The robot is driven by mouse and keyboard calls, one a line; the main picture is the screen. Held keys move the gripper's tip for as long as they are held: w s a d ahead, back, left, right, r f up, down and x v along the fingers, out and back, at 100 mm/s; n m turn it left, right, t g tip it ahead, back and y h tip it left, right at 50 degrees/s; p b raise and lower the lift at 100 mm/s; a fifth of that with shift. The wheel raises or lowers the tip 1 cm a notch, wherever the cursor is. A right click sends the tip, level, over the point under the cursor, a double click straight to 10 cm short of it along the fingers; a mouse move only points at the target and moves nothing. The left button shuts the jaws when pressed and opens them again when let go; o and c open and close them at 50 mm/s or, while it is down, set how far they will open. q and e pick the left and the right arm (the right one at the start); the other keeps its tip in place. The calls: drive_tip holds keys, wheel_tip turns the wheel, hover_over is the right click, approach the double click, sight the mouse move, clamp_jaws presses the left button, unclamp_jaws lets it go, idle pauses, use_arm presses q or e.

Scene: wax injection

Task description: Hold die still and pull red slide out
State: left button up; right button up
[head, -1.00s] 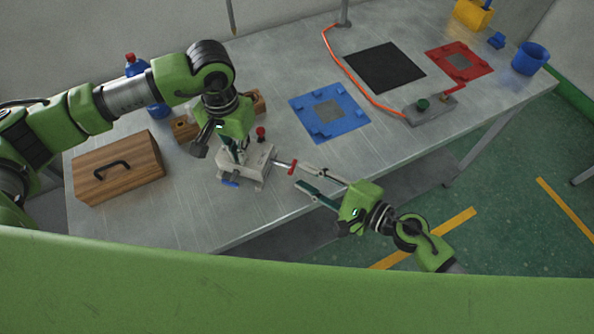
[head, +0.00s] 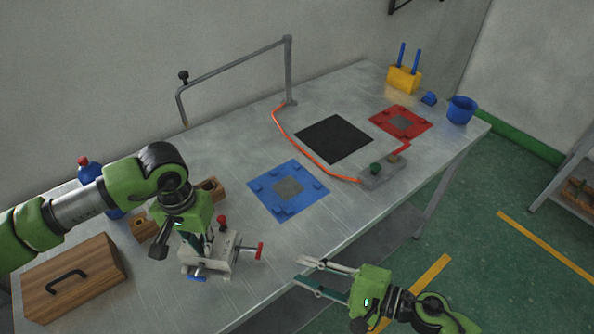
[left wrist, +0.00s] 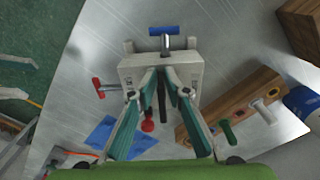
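The die (head: 218,260) is a pale grey metal block near the table's front edge. The red slide (head: 260,251) has a red crossbar handle on a metal rod that sticks out of the die's right side. It also shows in the left wrist view (left wrist: 97,88), left of the die (left wrist: 130,68). My left gripper (head: 198,238) points down onto the die; its fingers (left wrist: 161,72) close in on the top part, and their exact contact is partly hidden. My right gripper (head: 300,271) is open and empty, right of the red handle and apart from it.
A blue-handled slide (left wrist: 168,31) and a red knob (head: 222,219) are on the die. A wooden box (head: 75,280) and wooden blocks (head: 145,228) stand left. A blue mat (head: 262,187), black mat (head: 334,138) and grey switch box (head: 382,173) lie right. Bare table separates die and blue mat.

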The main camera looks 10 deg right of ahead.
use_arm(q)
drive_tip(key=shift+s+f, duration=0.1)
drive_tip(key=shift+f, duration=0.55)
drive_tip(key=shift+r, duration=0.1)
